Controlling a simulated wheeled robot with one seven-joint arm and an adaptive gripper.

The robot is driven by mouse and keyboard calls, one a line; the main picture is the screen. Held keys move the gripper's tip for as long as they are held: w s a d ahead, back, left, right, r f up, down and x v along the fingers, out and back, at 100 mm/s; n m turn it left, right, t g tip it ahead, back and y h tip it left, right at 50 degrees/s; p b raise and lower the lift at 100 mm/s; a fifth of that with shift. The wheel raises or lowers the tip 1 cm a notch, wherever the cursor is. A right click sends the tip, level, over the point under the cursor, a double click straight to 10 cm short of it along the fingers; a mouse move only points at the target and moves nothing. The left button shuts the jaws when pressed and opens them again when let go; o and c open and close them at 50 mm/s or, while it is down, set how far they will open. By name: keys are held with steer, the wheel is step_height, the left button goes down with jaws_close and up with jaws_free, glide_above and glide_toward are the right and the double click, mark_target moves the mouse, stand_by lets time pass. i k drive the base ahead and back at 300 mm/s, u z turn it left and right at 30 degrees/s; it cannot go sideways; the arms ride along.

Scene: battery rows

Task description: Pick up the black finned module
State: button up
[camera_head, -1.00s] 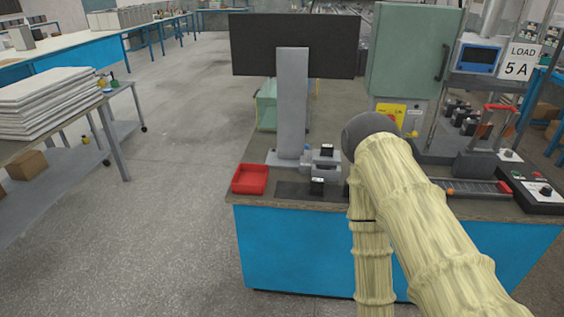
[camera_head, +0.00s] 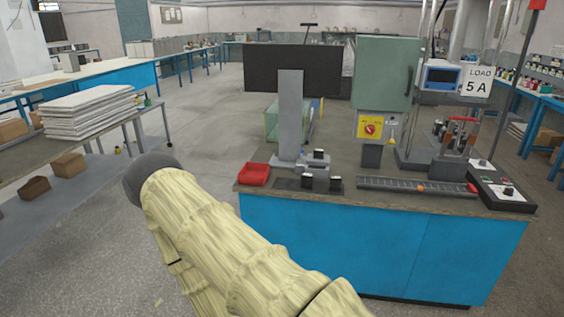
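My gripper is not in view.
A red tray (camera_head: 253,175) sits at the bench's left corner. A long dark rail (camera_head: 400,185) lies along the front edge, with a control box (camera_head: 500,190) at right. A green cabinet (camera_head: 385,72) and test stand rise behind. Floor left of the bench is open.

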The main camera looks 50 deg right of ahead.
mark_target(318, 153)
steer(key=i, duration=2.45)
steer(key=z, duration=1.65)
steer(key=i, duration=0.7)
steer(key=z, duration=0.9)
